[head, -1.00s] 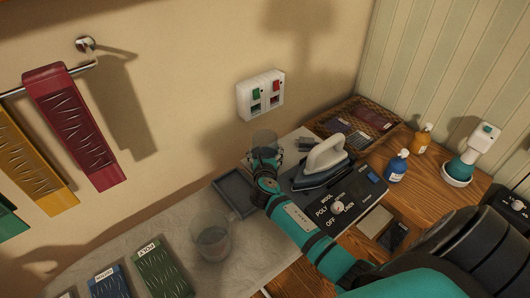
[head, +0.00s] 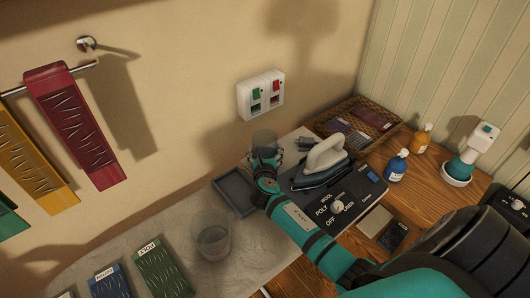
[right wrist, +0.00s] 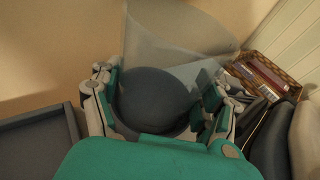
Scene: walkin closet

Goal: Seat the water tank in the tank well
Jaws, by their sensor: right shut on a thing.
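My right gripper (right wrist: 160,100) is shut on a clear, see-through water tank (head: 264,142) near the wall, at the back left of the iron's dark base (head: 350,193). In the right wrist view the tank (right wrist: 185,35) rises beyond the fingers, with a dark rounded shape between them. The tank well cannot be made out; the gripper and arm cover that part of the base. I cannot tell whether the tank touches the base. My left gripper is not in view.
An iron (head: 325,160) stands on the base, right of my gripper. A dark tray (head: 235,188) lies left. A clear cup (head: 213,238) stands nearer the front. Blue (head: 397,166) and orange (head: 422,138) bottles and a wicker tray (head: 352,128) are right. A switch box (head: 261,94) is on the wall.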

